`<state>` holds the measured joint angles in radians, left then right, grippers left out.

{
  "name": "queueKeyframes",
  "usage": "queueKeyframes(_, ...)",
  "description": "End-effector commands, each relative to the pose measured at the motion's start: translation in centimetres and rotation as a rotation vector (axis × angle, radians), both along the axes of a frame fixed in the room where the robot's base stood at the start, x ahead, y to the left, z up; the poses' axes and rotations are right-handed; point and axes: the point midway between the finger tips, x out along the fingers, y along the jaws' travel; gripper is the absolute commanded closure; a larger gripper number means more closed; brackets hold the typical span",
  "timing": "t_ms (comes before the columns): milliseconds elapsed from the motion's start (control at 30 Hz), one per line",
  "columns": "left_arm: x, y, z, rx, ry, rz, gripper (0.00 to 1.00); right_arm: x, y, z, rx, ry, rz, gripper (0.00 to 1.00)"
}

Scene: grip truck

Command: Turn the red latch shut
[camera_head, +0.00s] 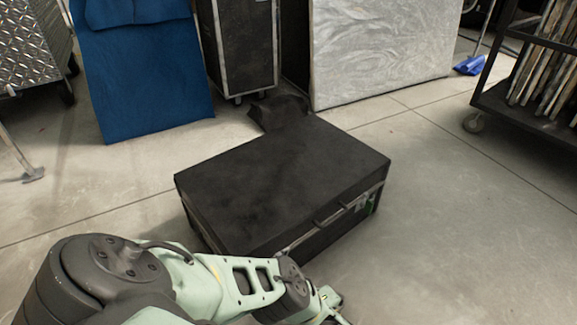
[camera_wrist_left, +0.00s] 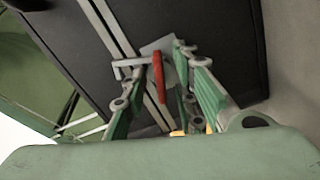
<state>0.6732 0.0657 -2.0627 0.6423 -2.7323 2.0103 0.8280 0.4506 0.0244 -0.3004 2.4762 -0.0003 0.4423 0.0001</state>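The red latch (camera_wrist_left: 158,77) shows in the left wrist view, on a light metal plate (camera_wrist_left: 157,47) beside the seam of a black case. The black case (camera_head: 285,178) sits on the floor in the head view, its lid down. The latch is not visible there. My left gripper (camera_wrist_left: 152,68) has its green fingers spread on either side of the latch, with visible gaps. Whether a finger touches the latch I cannot tell. In the head view my left arm reaches along the case's near side, and its gripper (camera_head: 330,307) is only partly seen. My right gripper is not in view.
A blue padded board (camera_head: 150,80), a dark wheeled case (camera_head: 240,45) and a grey-white panel (camera_head: 380,45) stand behind the case. A dark wheeled rack (camera_head: 530,110) stands at the right. The concrete floor (camera_head: 455,215) right of the case is clear.

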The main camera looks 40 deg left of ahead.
Motion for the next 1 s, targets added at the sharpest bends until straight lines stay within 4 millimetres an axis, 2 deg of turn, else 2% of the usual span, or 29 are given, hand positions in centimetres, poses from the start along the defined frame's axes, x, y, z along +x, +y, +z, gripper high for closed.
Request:
queueKeyframes(100, 0.0, -0.03, 0.0, 0.0, 0.0, 0.0, 0.74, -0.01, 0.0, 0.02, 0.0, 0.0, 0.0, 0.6)
queueKeyframes(400, -0.01, -0.05, -0.01, -0.001, 0.001, 0.0, 1.0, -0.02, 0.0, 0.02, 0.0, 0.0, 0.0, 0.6)
queueKeyframes(733, -0.02, -0.08, -0.01, -0.004, -0.018, 0.0, 1.0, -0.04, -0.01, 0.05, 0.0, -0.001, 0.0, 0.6)
queueKeyframes(1000, -0.02, -0.15, 0.03, -0.038, -0.244, 0.0, 1.0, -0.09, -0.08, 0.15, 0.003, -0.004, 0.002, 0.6)
